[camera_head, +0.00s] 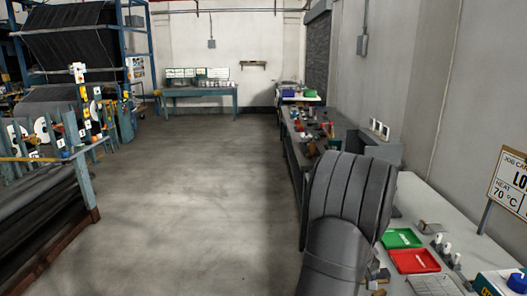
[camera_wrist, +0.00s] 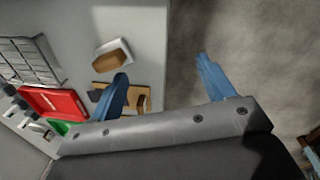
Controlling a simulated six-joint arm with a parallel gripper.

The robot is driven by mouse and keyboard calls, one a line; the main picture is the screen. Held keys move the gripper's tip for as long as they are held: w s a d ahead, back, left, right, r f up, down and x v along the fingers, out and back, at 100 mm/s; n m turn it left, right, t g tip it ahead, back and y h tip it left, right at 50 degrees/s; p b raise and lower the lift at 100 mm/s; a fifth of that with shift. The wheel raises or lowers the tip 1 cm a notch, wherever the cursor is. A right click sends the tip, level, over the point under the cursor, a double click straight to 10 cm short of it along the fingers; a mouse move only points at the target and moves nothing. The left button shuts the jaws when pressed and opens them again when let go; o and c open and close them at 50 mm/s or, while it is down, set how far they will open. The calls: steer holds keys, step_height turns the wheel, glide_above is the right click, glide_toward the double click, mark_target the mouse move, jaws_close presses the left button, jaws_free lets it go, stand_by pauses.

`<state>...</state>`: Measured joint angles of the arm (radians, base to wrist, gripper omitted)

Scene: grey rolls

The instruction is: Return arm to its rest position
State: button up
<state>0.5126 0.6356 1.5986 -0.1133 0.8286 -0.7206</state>
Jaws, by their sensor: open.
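My gripper (camera_wrist: 162,68) shows in the wrist view as two blue fingers spread wide apart, with nothing between them. It hangs above the white table's edge, one finger over the table side and the other over the grey floor. In the head view my grey arm rises in front of the table at the lower right, and the gripper itself cannot be made out there.
A brown block (camera_wrist: 110,58) and a wooden board (camera_wrist: 106,92) lie near the fingers. A job card sign (camera_head: 508,182) stands right. The floor (camera_head: 190,190) is clear.

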steer(key=w+a+f+m, duration=0.1)
steer(key=a+f, duration=0.2)
steer(key=a, duration=0.5)
steer(key=a+f+y, duration=0.1)
steer(key=a+f, duration=0.2)
steer(key=a, duration=0.6)
steer(key=w+a+f+m, duration=0.1)
steer(key=a+f, duration=0.2)
steer(key=a, duration=0.6)
steer(key=shift+w+f+m, duration=0.2)
steer(key=shift+w+m, duration=0.1)
stand_by(0.3)
